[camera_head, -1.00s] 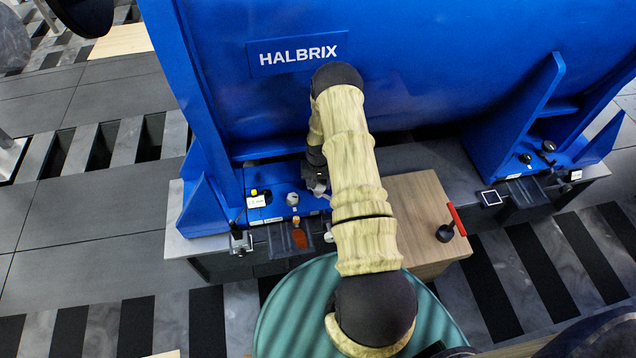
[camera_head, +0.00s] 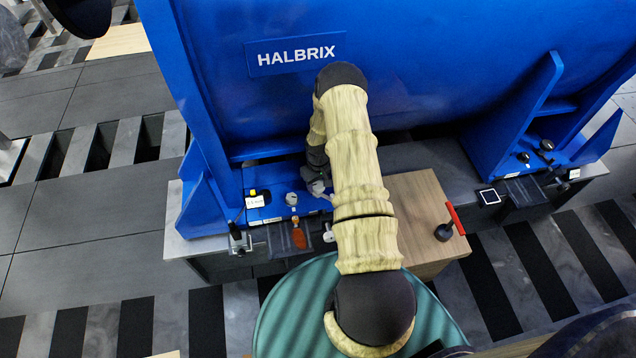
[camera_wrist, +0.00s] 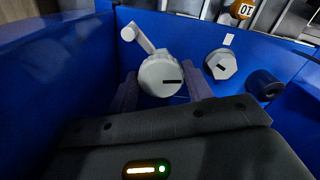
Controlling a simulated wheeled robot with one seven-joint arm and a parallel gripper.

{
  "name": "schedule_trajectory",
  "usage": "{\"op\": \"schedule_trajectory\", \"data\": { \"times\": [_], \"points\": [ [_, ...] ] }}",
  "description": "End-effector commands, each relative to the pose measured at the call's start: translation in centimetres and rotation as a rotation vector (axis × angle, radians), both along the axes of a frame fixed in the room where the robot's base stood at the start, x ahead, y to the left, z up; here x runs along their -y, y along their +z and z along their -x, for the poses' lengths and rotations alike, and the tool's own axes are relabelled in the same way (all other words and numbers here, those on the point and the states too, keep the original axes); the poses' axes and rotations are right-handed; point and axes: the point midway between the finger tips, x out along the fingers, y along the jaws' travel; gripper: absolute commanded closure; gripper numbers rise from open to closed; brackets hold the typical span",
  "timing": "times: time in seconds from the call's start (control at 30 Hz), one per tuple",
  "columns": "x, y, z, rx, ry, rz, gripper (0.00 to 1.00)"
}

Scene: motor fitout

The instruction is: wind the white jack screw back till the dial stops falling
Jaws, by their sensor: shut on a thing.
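A white round knob (camera_wrist: 160,75) with a black mark and a short crank arm (camera_wrist: 137,37) is between my fingers in the wrist view; I take it for the jack screw. My gripper (camera_wrist: 160,92) is shut on it, one finger on each side. In the head view my gripper (camera_head: 318,183) is low at the blue motor foot, and my arm hides part of it. A small white readout (camera_head: 255,202), possibly the dial, stands left on the foot; its figures are too small to read.
The blue motor (camera_head: 420,70) rises behind my gripper. A wooden box (camera_head: 425,215) with a red-handled tool (camera_head: 447,229) is right of my arm.

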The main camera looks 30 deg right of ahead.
Motion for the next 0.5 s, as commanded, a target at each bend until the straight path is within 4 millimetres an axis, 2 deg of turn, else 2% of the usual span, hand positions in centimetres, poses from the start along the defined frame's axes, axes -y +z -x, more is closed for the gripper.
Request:
{"op": "schedule_trajectory", "data": {
  "times": [0.03, 0.27, 0.3, 0.4, 0.5],
  "points": [
    [-0.12, 0.38, -0.50, 0.012, 0.003, 0.000, 0.73],
    [-0.13, 0.40, -0.54, 0.013, 0.001, 0.000, 0.73],
    [-0.15, 0.40, -0.55, 0.013, 0.001, 0.000, 0.44],
    [-0.12, 0.32, -0.43, 0.010, 0.000, -0.001, 0.28],
    [-0.09, 0.23, -0.31, 0.008, 0.000, -0.001, 0.28]
  ]
}}
